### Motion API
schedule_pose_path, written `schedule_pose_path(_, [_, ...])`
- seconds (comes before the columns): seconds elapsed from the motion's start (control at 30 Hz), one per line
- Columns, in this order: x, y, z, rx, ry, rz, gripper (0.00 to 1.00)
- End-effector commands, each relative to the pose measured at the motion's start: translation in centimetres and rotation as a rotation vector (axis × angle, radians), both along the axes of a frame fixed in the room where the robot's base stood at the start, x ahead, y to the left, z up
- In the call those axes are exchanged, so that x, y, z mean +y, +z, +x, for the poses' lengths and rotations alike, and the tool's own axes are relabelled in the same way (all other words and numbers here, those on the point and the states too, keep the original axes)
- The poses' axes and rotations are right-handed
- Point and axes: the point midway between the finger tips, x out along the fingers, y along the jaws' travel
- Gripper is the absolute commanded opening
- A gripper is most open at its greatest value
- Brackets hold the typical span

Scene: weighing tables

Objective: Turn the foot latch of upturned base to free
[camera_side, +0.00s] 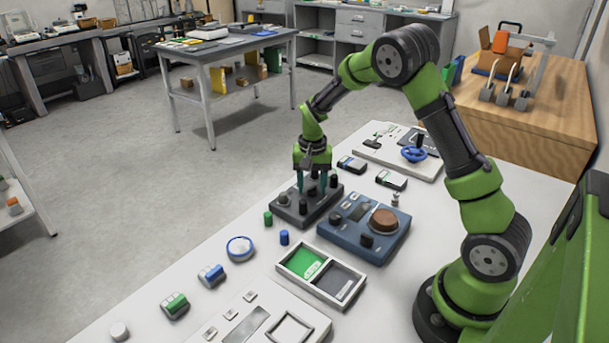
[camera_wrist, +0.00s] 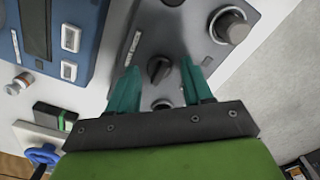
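The upturned base (camera_side: 296,211) is a dark grey box on the white table, with several dark knob-like feet on its top face. It also shows in the wrist view (camera_wrist: 205,62). A small black knob (camera_wrist: 159,68), seemingly the foot latch, sits on that face near the middle of the wrist view. My gripper (camera_side: 313,188) points down over the base. Its two teal fingers (camera_wrist: 159,68) are open, one on each side of the black knob, with visible gaps. I cannot tell how deep the fingertips reach around it. A larger round foot (camera_wrist: 230,26) is to the right.
A blue device (camera_side: 345,238) with a brown round top stands close beside the base. Small green (camera_side: 268,218) and blue (camera_side: 284,237) cylinders stand in front. A green-and-grey tray (camera_side: 290,266) lies nearer. A blue handwheel (camera_side: 414,154) is behind.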

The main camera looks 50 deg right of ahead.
Motion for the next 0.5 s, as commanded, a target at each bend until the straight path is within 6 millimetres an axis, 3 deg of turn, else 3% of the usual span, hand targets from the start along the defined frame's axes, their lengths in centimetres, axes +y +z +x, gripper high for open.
schedule_pose_path(0.33, [0.0, 0.1, 0.0, 0.001, 0.002, -0.001, 0.57])
schedule_pose_path(0.5, [0.0, 2.0, 0.1, -0.003, 0.002, -0.001, 0.57])
